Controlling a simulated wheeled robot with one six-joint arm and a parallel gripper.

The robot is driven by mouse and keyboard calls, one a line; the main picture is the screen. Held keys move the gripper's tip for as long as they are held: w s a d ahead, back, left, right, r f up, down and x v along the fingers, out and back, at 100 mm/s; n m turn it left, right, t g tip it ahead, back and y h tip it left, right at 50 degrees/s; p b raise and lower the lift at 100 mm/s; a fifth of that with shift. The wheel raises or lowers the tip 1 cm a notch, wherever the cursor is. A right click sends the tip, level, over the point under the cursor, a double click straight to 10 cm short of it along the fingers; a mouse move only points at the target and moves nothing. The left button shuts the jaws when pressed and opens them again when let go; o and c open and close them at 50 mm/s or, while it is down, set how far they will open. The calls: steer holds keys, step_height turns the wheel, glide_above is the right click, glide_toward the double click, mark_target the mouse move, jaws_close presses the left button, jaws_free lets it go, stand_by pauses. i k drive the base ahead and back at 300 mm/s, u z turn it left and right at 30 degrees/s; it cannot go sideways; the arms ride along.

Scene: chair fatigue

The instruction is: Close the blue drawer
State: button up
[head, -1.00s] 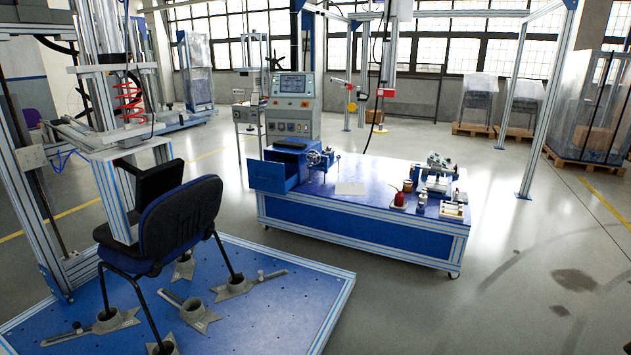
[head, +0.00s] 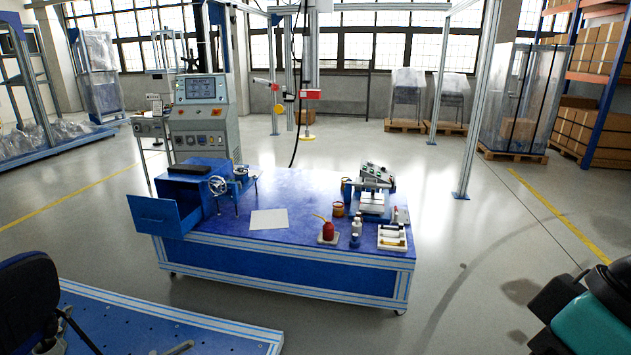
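The blue drawer (head: 158,216) is pulled out from the left front of a blue cabinet (head: 200,180). It juts toward the left past the edge of the blue workbench (head: 290,265), with its front panel facing me and its inside partly visible. A black item lies on top of the cabinet. A dark and teal shape at the bottom right may be part of my own body. My gripper is not in view.
A blue platform (head: 170,325) with a dark chair (head: 28,305) stands at the lower left. Grey floor is open at the right.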

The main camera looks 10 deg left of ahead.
mark_target(172, 216)
steer(key=i, duration=3.2)
steer(key=u, duration=2.4)
